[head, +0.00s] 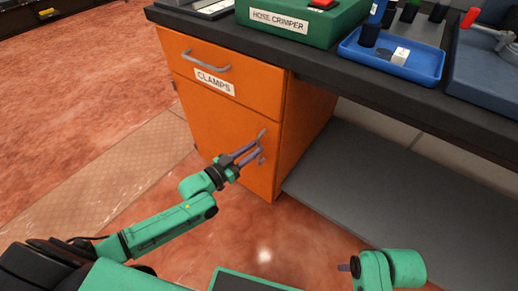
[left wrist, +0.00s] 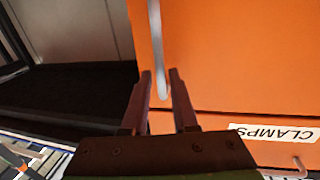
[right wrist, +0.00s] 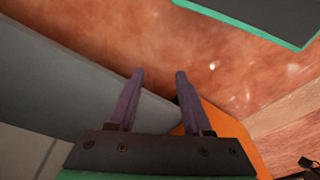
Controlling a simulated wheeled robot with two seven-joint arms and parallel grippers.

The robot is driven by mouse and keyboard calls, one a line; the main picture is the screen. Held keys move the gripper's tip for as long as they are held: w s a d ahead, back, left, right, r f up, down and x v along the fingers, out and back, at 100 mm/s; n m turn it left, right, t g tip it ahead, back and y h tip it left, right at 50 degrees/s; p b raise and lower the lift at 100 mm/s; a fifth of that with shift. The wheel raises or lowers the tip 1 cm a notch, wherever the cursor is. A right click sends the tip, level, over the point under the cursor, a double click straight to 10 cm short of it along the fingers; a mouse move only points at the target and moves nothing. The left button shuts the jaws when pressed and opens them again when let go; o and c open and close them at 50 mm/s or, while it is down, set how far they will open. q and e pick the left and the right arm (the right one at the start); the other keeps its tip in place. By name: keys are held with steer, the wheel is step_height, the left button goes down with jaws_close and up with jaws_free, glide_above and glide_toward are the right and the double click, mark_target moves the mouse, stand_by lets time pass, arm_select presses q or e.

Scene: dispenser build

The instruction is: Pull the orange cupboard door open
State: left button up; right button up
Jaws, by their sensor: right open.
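The orange cupboard door (head: 232,135) is the lower front of the orange cabinet and looks closed. Its grey vertical handle (head: 262,136) is near the door's right edge. My left gripper (head: 258,150) is at the handle. In the left wrist view the handle (left wrist: 158,50) reaches down between the two open fingertips (left wrist: 160,75), with a small gap showing on each side. My right gripper (head: 346,267) is low at the bottom right of the head view, away from the door. Its fingers (right wrist: 159,75) are apart with nothing between them.
The CLAMPS drawer (head: 222,72), with its own handle (head: 206,62), is above the door. The dark worktop (head: 330,75) carries a green hose crimper box (head: 300,22) and a blue tray (head: 430,70). A grey low shelf (head: 390,190) is right of the cabinet. Floor left of it is clear.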

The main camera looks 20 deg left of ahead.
arm_select(q)
steer(key=shift+x, duration=1.35)
jaws_close()
arm_select(e)
steer(key=shift+s+r, duration=0.2)
steer(key=shift+r, duration=0.65)
